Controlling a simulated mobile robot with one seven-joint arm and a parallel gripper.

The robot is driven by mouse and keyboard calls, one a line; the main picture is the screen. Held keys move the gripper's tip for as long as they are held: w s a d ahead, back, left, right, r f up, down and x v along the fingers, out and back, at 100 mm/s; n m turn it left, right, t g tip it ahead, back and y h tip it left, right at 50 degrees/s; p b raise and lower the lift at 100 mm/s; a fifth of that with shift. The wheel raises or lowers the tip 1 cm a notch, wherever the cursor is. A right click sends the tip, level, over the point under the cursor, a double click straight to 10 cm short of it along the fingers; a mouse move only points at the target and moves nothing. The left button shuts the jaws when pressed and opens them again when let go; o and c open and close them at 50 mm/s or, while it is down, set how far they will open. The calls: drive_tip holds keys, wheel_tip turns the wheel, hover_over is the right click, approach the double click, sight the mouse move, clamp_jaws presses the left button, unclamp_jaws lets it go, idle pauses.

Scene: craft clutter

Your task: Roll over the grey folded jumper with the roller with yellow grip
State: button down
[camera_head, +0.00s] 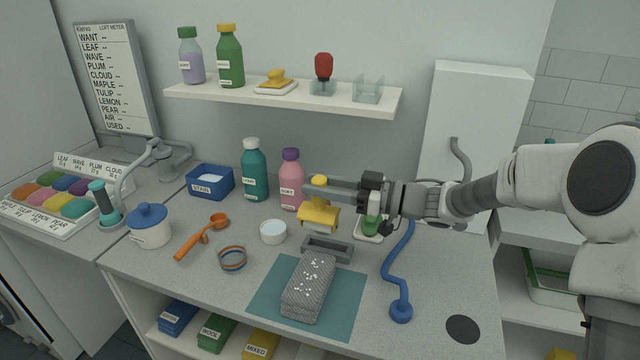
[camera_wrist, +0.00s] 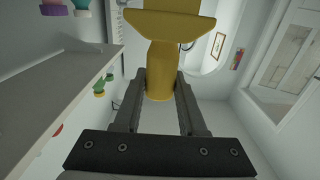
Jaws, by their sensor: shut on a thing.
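My gripper (camera_head: 322,190) is shut on the yellow grip of the roller (camera_head: 318,214), held above the counter. In the wrist view the yellow roller (camera_wrist: 162,60) sits between the two fingers of my gripper (camera_wrist: 160,88). The roller is above a grey rectangular stand (camera_head: 328,247) and apart from the jumper. The grey folded jumper (camera_head: 309,287), dotted with white specks, lies on a teal mat (camera_head: 265,300) at the front of the counter. Part of the roller's underside is hard to make out.
A pink bottle (camera_head: 291,180) and teal bottle (camera_head: 254,172) stand behind. A shelf (camera_head: 290,97) hangs above.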

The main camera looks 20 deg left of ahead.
sight(324, 208)
drive_tip(key=shift+f+b, duration=1.45)
drive_tip(key=shift+f, duration=1.3)
drive_tip(key=c, duration=1)
unclamp_jaws()
clamp_jaws()
drive_tip(key=shift+f, duration=0.1)
drive_tip(key=shift+f, duration=0.35)
